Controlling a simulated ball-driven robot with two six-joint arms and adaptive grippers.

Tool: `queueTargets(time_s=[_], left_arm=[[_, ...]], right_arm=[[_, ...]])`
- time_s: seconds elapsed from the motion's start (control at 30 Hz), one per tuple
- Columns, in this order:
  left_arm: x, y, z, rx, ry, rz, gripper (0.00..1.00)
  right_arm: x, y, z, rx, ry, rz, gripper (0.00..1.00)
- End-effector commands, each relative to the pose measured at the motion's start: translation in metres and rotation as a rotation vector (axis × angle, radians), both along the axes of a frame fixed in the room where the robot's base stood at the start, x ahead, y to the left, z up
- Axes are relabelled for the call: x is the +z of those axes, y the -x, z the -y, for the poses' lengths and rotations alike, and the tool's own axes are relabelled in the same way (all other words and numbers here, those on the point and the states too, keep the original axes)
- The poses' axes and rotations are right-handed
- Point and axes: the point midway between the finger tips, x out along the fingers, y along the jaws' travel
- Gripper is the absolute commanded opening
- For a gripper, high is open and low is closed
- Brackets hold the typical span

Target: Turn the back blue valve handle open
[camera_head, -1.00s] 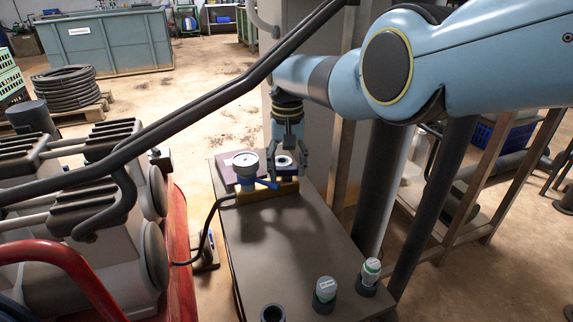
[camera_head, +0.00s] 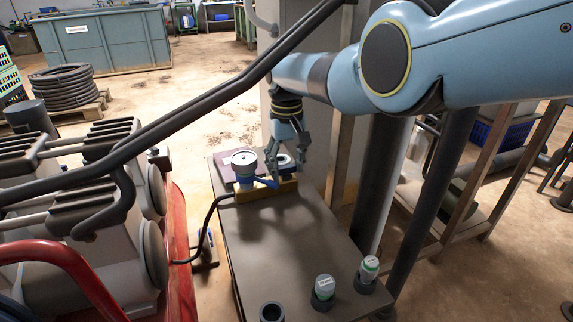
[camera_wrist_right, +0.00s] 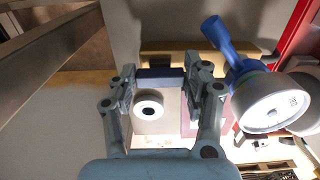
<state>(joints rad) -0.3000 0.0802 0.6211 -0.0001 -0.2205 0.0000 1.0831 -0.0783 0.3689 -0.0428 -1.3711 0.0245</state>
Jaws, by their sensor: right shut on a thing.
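My right gripper (camera_head: 291,160) is at the far end of the grey bench, over the manifold (camera_head: 262,193). In the right wrist view its two fingers (camera_wrist_right: 160,85) stand on either side of a dark blue bar (camera_wrist_right: 160,73), which looks like the back blue valve handle; the gripper is shut on it. A pale round fitting with a dark hole (camera_wrist_right: 148,109) shows between the fingers. A second, brighter blue handle (camera_head: 266,182) sticks out beside the white round gauge (camera_head: 243,160); it also shows in the right wrist view (camera_wrist_right: 226,45). My left gripper is not in view.
The middle of the bench (camera_head: 285,240) is clear. A red-framed machine (camera_head: 178,230) stands left; a post (camera_head: 380,180) stands right.

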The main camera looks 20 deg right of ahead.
Motion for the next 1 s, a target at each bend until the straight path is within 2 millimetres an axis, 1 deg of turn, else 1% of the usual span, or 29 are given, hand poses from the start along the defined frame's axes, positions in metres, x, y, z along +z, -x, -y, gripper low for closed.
queueTargets(time_s=[0.07, 0.1, 0.27, 0.53, 0.67, 0.77, 0.87, 1.0], left_arm=[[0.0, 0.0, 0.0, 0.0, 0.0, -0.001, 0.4], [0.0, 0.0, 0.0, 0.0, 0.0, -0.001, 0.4], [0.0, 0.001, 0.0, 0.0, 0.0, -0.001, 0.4], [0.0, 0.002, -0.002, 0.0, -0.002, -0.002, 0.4], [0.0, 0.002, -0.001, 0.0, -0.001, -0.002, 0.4], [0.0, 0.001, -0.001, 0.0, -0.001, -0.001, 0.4], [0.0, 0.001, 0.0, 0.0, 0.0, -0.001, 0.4], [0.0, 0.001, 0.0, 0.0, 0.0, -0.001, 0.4]], right_arm=[[0.0, 0.0, 0.0, 0.001, 0.0, 0.0, 0.17], [0.0, 0.0, 0.0, 0.001, 0.0, 0.0, 0.53], [0.0, 0.0, 0.0, 0.0, 0.0, 0.0, 0.73], [0.0, 0.0, 0.0, 0.0, 0.0, 0.0, 0.73], [0.006, -0.001, 0.0, 0.0, 0.0, 0.002, 0.73], [0.015, -0.001, 0.0, 0.0, 0.0, 0.003, 0.73], [0.028, -0.001, 0.0, 0.0, 0.0, 0.003, 0.73], [0.063, -0.001, 0.0, -0.001, 0.0, 0.006, 0.73]])
